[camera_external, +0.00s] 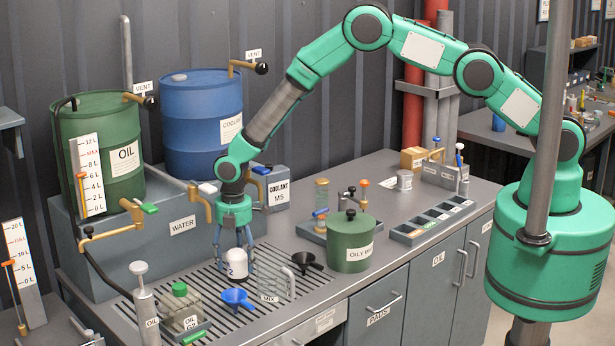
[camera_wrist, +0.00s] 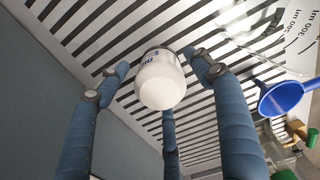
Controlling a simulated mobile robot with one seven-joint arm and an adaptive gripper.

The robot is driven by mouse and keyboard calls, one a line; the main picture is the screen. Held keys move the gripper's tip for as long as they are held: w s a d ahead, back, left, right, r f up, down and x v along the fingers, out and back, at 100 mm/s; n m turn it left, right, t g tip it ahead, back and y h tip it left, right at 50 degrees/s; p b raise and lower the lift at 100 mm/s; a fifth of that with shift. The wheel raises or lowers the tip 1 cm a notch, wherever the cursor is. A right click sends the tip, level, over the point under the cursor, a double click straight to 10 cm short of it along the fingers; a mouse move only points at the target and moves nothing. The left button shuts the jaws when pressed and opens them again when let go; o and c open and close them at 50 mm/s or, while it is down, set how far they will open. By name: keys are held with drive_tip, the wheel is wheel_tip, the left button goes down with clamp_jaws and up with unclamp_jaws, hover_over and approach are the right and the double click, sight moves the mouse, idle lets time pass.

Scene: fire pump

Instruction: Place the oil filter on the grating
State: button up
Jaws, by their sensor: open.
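The oil filter (camera_external: 237,264) is a white canister with dark lettering. It stands upright on the slatted grating (camera_external: 205,285), at its back part near the grey water tank. My gripper (camera_external: 234,258) points down over it with its blue fingers spread around it. In the wrist view the oil filter (camera_wrist: 160,82) is between the open fingers of my gripper (camera_wrist: 160,85), with visible gaps at its sides. Its dark base appears to rest on the slats, though exact contact is hard to see.
The grey water tank (camera_external: 165,250) rises behind. Bare grating lies left of the filter.

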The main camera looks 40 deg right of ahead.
wheel_tip(320, 180, up, 10)
drive_tip(key=shift+r+b, duration=0.1)
drive_tip(key=shift+b, duration=0.5)
idle(0.7)
drive_tip(key=shift+r, duration=0.3)
wheel_tip(320, 180, up, 16)
drive_tip(key=d+m+t+y, duration=0.1)
drive_tip(key=d+m, duration=0.1)
drive_tip(key=s+d+r+m+t+b, duration=0.1)
drive_tip(key=s+d+r+m+b, duration=0.25)
drive_tip(key=d+r, duration=0.45)
drive_tip(key=s+d+r+m+t+b, duration=0.1)
drive_tip(key=s+d+r+m+b, duration=0.2)
drive_tip(key=d, duration=0.8)
drive_tip(key=s+d+r+m+b, duration=0.2)
drive_tip(key=s+d+r, duration=0.35)
drive_tip(key=d, duration=0.45)
drive_tip(key=s+d+f+m+t+b, duration=0.1)
drive_tip(key=s+d+f+m+b, duration=0.1)
drive_tip(key=s+d+m, duration=0.3)
drive_tip(key=s+d+f+m+t+h+b, duration=0.1)
drive_tip(key=s+d+f+m+b, duration=0.2)
drive_tip(key=s+d, duration=1.1)
drive_tip(key=s+m+b, duration=0.1)
drive_tip(key=s+b, duration=0.1)
drive_tip(key=s, duration=0.4)
drive_tip(key=shift+s+m+t, duration=0.3)
drive_tip(key=shift+s+m, duration=0.05)
